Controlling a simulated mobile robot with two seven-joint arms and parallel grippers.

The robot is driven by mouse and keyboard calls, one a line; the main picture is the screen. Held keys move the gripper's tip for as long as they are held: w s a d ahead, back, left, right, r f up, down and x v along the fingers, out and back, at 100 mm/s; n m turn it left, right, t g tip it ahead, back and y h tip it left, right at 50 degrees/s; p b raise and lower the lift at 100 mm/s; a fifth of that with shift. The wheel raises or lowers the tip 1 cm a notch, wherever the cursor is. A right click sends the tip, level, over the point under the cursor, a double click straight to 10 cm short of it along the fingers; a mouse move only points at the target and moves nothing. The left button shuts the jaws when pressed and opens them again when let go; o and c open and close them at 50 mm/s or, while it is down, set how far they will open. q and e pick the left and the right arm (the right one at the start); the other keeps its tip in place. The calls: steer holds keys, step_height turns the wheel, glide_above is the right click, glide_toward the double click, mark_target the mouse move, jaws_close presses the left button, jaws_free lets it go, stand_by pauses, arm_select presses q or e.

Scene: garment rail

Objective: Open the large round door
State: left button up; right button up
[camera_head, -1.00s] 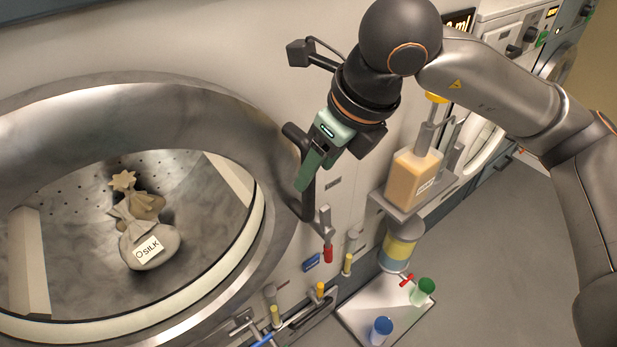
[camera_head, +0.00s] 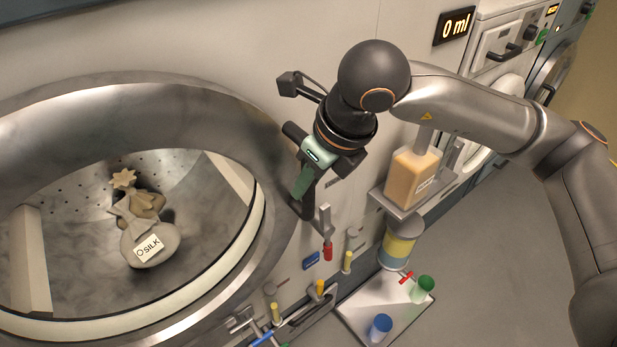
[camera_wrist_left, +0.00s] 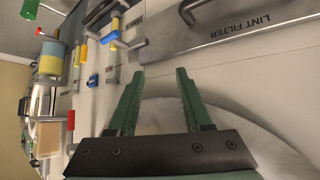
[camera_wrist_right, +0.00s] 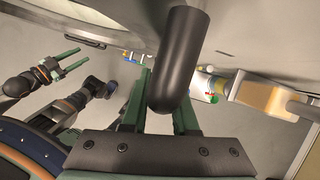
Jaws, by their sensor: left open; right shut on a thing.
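The large round door (camera_head: 262,150) has a wide grey metal rim and a clear middle, with the drum and a tied sack labelled SILK (camera_head: 150,243) visible through it. Its dark handle (camera_head: 292,133) is on the rim's right side. My right gripper (camera_head: 303,188) is shut on this handle; the handle's dark rounded end (camera_wrist_right: 172,60) fills the middle of the right wrist view between the green fingers. My left gripper (camera_wrist_left: 157,98) shows in its own wrist view, open and empty, its fingers near a pale panel and a round grey surface. It is not in the head view.
A bottle of orange liquid (camera_head: 412,175) stands on a wall shelf right of the door. Below are a yellow-blue drum (camera_head: 398,245) and a floor tray (camera_head: 350,312) with coloured caps. A lint filter panel (camera_wrist_left: 240,35) with a handle is near my left gripper.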

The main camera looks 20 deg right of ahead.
jaws_close()
stand_by(0.9)
